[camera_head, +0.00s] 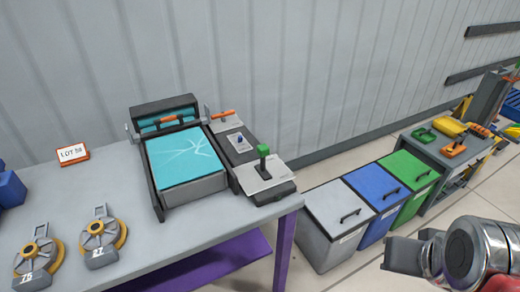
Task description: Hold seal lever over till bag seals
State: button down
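A sealer machine (190,190) with a dark raised bar at its back stands on the grey table. A teal bag (183,160) with pale crease lines lies flat on its top. An orange handle (168,119) shows at the raised bar. A control panel to its right has a green-knobbed lever (263,150) standing upright and an orange-gripped lever (222,114) at its back; I cannot tell which is the seal lever. My gripper (402,256) is at the lower right, away from the table and touching nothing visible. Its finger opening cannot be made out.
Two yellow-grey wheeled pieces (102,236) and a LOT 58 sign (72,154) are on the table (185,238). Grey, blue and green lidded bins (372,198) stand right of it. A side bench (440,145) holds coloured tools.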

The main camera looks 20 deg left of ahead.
aim_at(263, 151)
jog(key=u, duration=0.95)
jog(key=i, duration=1)
jog(key=z, duration=0.55)
jog(key=k, duration=0.7)
jog(key=u, duration=0.05)
